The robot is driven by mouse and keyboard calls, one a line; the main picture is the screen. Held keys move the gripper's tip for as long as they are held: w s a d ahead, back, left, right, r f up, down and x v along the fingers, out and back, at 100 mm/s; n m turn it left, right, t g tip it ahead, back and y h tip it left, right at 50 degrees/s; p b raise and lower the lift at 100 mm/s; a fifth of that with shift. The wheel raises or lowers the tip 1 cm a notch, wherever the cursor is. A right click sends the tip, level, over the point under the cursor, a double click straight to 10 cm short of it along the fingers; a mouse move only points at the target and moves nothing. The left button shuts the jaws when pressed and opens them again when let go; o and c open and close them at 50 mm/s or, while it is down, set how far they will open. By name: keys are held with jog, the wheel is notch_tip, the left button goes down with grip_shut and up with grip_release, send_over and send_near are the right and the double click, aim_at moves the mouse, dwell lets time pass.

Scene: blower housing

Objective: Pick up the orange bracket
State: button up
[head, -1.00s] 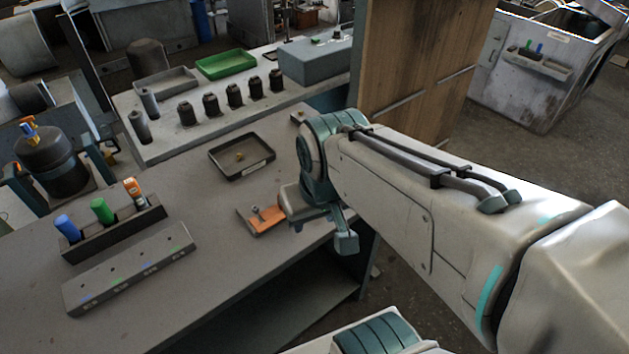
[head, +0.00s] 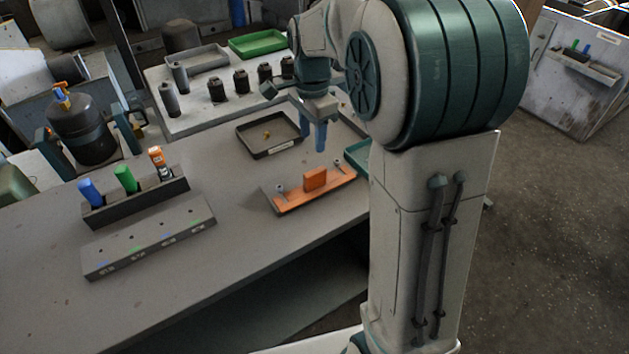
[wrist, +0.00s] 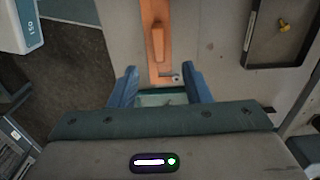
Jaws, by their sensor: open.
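The orange bracket (head: 290,202) lies on the workbench on a thin dark base, with an upright orange block in its middle and a small bolt near each end. In the wrist view the bracket (wrist: 156,70) runs up from the space ahead of my fingers. My gripper (head: 319,135) is above the bench, behind the bracket's right part, fingers pointing down. In the wrist view my gripper (wrist: 160,87) is open, its two blue fingers apart with nothing held between them. The near bolt sits close to the right finger in that picture.
A dark tray (head: 247,136) with a small yellow part stands behind the bracket. A teal tray (head: 356,160) is partly hidden by my arm. A rack (head: 103,212) with coloured cylinders and a grey block (head: 125,260) stand left. The bench front is clear.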

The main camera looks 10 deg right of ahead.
aim_at(315, 171)
notch_tip(315, 171, down, 8)
jog(key=shift+f, duration=0.1)
jog(key=shift+d+f+p, duration=0.15)
jog(key=shift+f+p, duration=0.15)
jog(key=shift+f, duration=1.1)
jog(key=shift+d+f+p, duration=0.1)
jog(key=shift+f+p, duration=0.2)
jog(key=shift+f, duration=1.05)
grip_shut()
